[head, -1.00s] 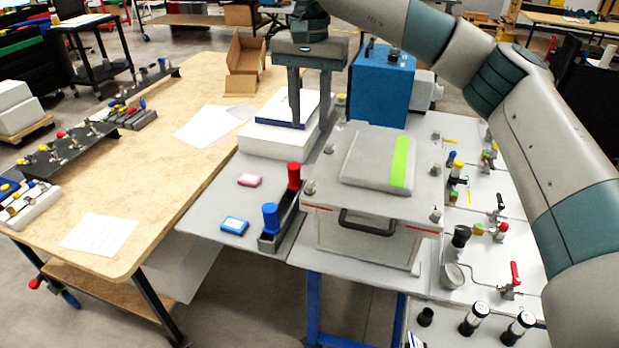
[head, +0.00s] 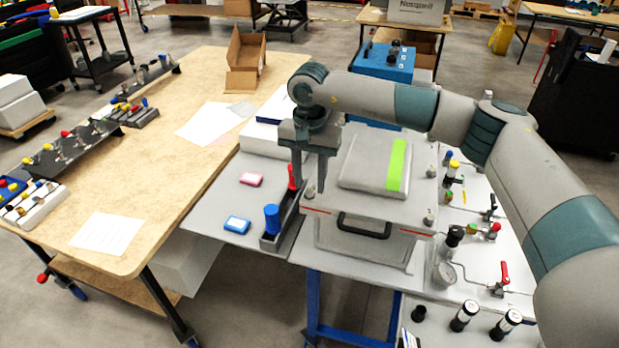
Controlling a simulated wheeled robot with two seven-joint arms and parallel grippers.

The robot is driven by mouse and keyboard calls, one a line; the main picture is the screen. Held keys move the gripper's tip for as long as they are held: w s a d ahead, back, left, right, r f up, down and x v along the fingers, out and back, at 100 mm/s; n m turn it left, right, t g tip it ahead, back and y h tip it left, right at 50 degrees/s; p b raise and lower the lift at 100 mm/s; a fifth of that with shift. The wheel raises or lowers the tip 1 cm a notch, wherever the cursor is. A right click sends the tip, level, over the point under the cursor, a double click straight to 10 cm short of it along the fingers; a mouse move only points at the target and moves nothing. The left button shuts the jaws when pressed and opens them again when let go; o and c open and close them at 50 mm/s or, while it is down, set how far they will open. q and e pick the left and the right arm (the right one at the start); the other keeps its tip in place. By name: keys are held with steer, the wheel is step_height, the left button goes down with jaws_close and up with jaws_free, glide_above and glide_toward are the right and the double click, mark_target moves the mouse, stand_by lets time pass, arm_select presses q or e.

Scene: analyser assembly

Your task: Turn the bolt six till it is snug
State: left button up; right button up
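The grey analyser box (head: 350,236) has a flat lid with a raised panel and a green strip (head: 396,165). Knob-like bolts stand at the lid's corners, one at the front right (head: 429,220) and one at the back right (head: 431,171). I see no numbers, so I cannot tell which is bolt six. My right gripper (head: 309,188) points down at the lid's front left corner, fingers apart. The front left bolt is near the fingertips; I cannot tell whether they touch it. The back left corner is hidden behind my gripper. My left gripper is out of view.
A dark tray (head: 270,243) holds a blue-capped tool (head: 272,218) and a red-capped tool (head: 291,176), partly hidden by my gripper.

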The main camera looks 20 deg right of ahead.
steer(key=shift+f, duration=0.75)
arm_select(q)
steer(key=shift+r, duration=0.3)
arm_select(e)
jaws_close()
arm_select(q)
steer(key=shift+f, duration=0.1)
